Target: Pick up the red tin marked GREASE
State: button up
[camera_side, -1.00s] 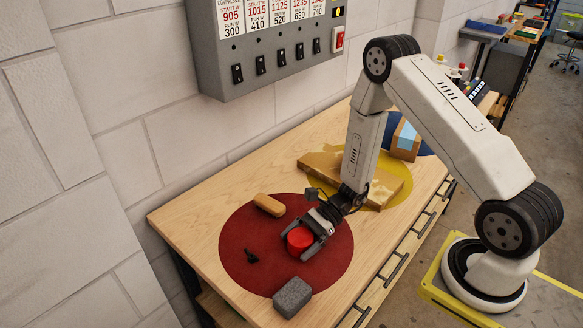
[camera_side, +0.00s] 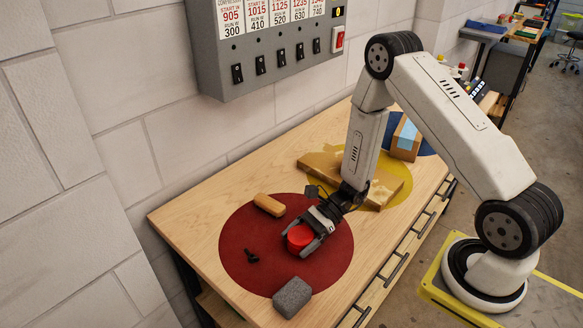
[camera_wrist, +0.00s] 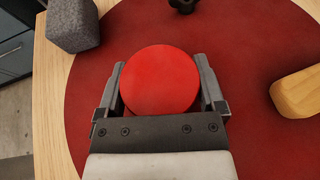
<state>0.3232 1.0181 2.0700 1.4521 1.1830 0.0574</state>
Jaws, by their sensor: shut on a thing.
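A round red tin (camera_side: 299,238) is on the dark red disc (camera_side: 240,232) on the wooden bench. It also shows from above in the wrist view (camera_wrist: 160,80), with its plain red top facing the camera. No GREASE marking is readable in either view. My gripper (camera_side: 303,240) is shut on the tin, with one finger on each side of it, as the wrist view shows too. I cannot tell whether the tin touches the disc or is slightly above it.
A tan block (camera_side: 269,205) and a grey block (camera_side: 292,297) lie near the tin, with a small black knob (camera_side: 251,256) to its left. A flat wooden piece (camera_side: 385,188) lies on a yellow disc behind. A switch box (camera_side: 270,45) hangs on the wall.

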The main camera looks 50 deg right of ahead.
aim_at(300, 236)
jog(key=shift+r, duration=4.7)
jog(key=shift+s, duration=0.1)
